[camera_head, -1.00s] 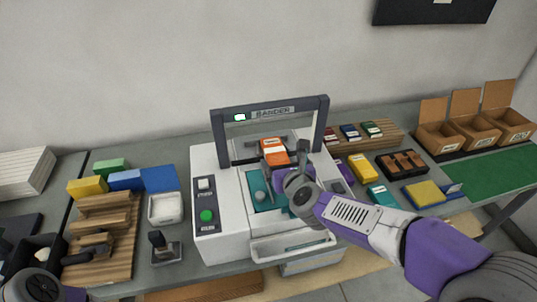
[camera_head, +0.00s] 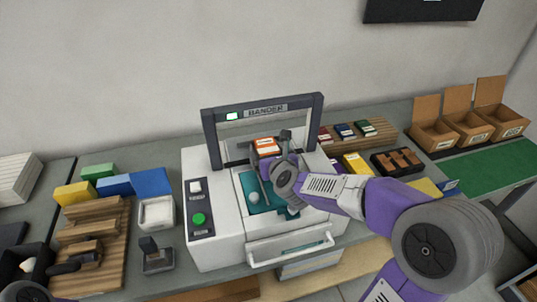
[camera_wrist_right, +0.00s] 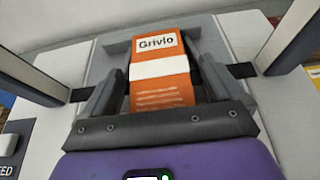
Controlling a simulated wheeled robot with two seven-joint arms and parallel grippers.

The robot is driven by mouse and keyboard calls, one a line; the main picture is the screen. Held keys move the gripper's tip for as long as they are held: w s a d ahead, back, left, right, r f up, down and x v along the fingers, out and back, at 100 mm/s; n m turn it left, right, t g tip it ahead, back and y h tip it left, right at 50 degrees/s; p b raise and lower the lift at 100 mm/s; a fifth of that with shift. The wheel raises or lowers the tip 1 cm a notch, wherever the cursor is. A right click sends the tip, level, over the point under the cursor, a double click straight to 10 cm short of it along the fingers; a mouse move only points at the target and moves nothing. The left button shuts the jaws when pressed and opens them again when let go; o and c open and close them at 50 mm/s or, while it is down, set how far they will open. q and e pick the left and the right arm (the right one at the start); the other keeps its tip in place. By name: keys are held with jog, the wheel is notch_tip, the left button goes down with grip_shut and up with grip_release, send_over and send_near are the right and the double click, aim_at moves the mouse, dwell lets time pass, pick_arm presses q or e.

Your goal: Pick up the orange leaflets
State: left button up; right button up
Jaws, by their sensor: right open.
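The orange leaflets (camera_head: 266,146) lie as a stack with a white band around it on the bander (camera_head: 212,228), under its dark arch. In the right wrist view the stack (camera_wrist_right: 162,88) stands out with the word "Grivlo" on a white label. My right gripper (camera_head: 272,158) is at the stack, with its open fingers on either side of it in the wrist view (camera_wrist_right: 160,85). I cannot tell whether either finger touches it.
The arch (camera_head: 262,108) spans above the stack, close to my right gripper. Brown open boxes (camera_head: 470,125) and a green mat (camera_head: 480,165) are at the right. Coloured blocks (camera_head: 115,184), a white tray (camera_head: 157,212) and a wooden rack (camera_head: 95,245) stand at the left.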

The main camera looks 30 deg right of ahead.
jog(key=c, duration=1.1)
jog(key=shift+c, duration=0.7)
jog(key=shift+r, duration=0.15)
